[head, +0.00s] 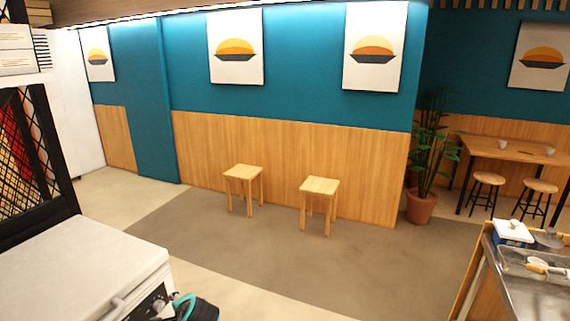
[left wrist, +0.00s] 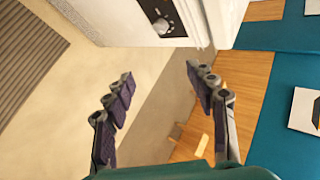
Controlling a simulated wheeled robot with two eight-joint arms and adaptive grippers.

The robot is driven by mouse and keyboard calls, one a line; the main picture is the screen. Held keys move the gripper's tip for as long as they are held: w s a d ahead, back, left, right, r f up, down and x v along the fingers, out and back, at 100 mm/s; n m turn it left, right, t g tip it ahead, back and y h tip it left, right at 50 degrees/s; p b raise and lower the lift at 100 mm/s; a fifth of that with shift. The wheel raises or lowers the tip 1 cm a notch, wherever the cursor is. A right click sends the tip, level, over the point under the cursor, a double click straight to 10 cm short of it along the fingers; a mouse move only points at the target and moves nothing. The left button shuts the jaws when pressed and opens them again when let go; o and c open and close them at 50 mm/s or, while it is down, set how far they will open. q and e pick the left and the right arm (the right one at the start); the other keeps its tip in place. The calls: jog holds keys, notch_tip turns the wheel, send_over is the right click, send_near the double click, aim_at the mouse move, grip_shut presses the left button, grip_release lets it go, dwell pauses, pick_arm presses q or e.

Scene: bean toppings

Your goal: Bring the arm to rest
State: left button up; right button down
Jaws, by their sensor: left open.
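My left gripper (left wrist: 160,75) shows in the left wrist view with its two dark fingers spread wide and nothing between them. Behind the fingers are the floor and a white appliance. In the head view only a small black and teal part, probably of my left arm, shows at the bottom edge, in front of the white appliance (head: 80,265). The left fingers cannot be made out there. My right gripper is in neither view.
Two wooden stools (head: 243,172) (head: 319,187) stand by the wood-panelled wall. A potted plant (head: 422,205) and a wooden table (head: 510,150) are at the right. A counter (head: 480,275) with a metal tray stands at the lower right. The middle floor is clear.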

pick_arm(q)
jog(key=s+d+r+n+h, duration=0.1)
jog(key=s+d+n+h, duration=0.2)
jog(key=s, duration=0.8)
jog(key=s+d+r+n+h, duration=0.2)
jog(key=s+d+n, duration=0.4)
jog(key=s+d, duration=0.3)
jog(key=s+h, duration=0.1)
jog(key=s, duration=0.1)
jog(key=shift+s+r+n, duration=0.3)
jog(key=shift+n, duration=0.1)
